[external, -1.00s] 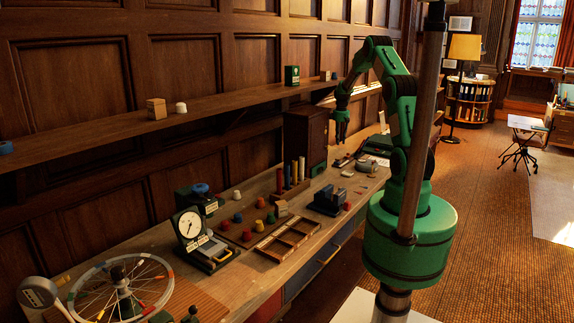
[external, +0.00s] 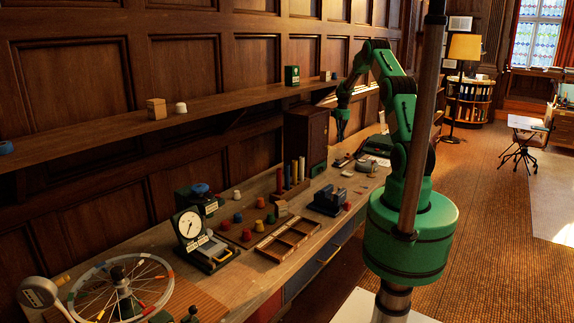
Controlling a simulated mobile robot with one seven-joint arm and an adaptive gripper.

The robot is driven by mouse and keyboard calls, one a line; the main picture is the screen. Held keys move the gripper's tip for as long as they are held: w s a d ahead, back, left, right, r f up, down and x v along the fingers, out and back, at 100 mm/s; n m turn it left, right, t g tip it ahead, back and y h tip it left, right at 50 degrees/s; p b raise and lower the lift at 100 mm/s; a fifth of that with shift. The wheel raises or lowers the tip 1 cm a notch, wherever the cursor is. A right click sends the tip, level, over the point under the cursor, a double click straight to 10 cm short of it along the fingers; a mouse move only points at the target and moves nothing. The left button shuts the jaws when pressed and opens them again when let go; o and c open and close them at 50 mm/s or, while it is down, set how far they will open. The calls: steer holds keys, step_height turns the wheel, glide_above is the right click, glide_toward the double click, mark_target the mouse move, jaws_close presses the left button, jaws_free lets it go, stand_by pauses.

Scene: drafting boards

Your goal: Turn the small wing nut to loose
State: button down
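My gripper (external: 340,132) hangs pointing down above the far part of the bench, just right of the brown wooden cabinet. It is too small and dark to tell whether its fingers are open or shut. I cannot make out a small wing nut in this view. Small items (external: 343,160) lie on the bench below my gripper, too small to identify. My gripper appears apart from them.
The long bench (external: 150,245) holds a dial gauge (external: 189,225), a spoked wheel (external: 95,290), a divided wooden tray (external: 287,238), a blue vise-like block (external: 328,200) and several coloured knobs. A cabinet (external: 305,135) stands close left of my gripper. A shelf (external: 110,132) runs above.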

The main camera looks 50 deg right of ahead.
mark_target(337, 160)
steer(key=w+d+f+m+y+p, duration=0.1)
steer(key=d+m, duration=0.5)
steer(key=m, duration=0.6)
steer(key=shift+w+f+y+p, duration=0.3)
steer(key=shift+y+p, duration=0.2)
steer(key=shift+p, duration=0.6)
steer(key=shift+f, duration=0.1)
steer(key=x, duration=1)
steer(key=shift+f+p, duration=0.1)
steer(key=shift+p, duration=0.25)
steer(key=a, duration=0.3)
steer(key=shift+s+r, duration=0.15)
steer(key=shift+r, duration=0.1)
steer(key=shift+a+f, duration=0.1)
steer(key=shift+a, duration=0.35)
